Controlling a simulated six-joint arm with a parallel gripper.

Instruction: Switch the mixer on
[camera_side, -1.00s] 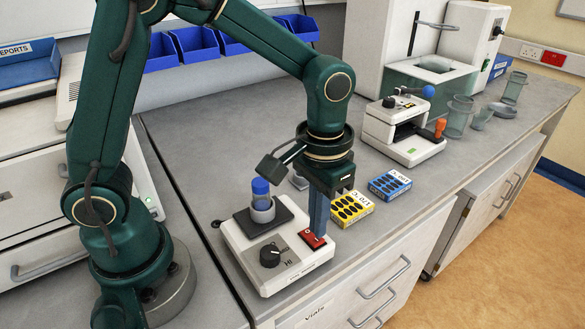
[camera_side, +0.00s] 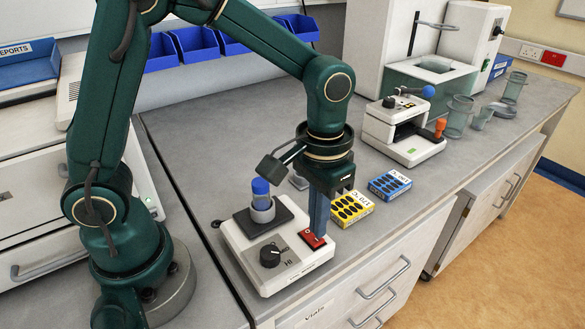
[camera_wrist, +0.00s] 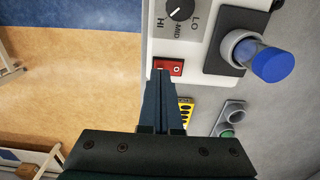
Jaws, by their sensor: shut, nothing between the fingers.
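The mixer (camera_side: 250,247) is a white box on the bench with a black dial (camera_side: 270,256) and a red rocker switch (camera_side: 313,241) on its front. A blue-capped vial (camera_side: 261,199) stands upright in its holder on the dark pad. My gripper (camera_side: 318,234) points down, fingers shut and empty, with the tips at the red switch. In the wrist view the fingertips (camera_wrist: 160,72) overlap the switch (camera_wrist: 174,67), at its side marked with a line; the side marked O shows clear. Contact looks likely, but I cannot tell how far the rocker is pressed.
A yellow box (camera_side: 352,208) and a blue box (camera_side: 389,185) of tablets lie right of the mixer. A white device with a blue-knobbed lever (camera_side: 404,131) and clear beakers (camera_side: 459,117) stand farther back.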

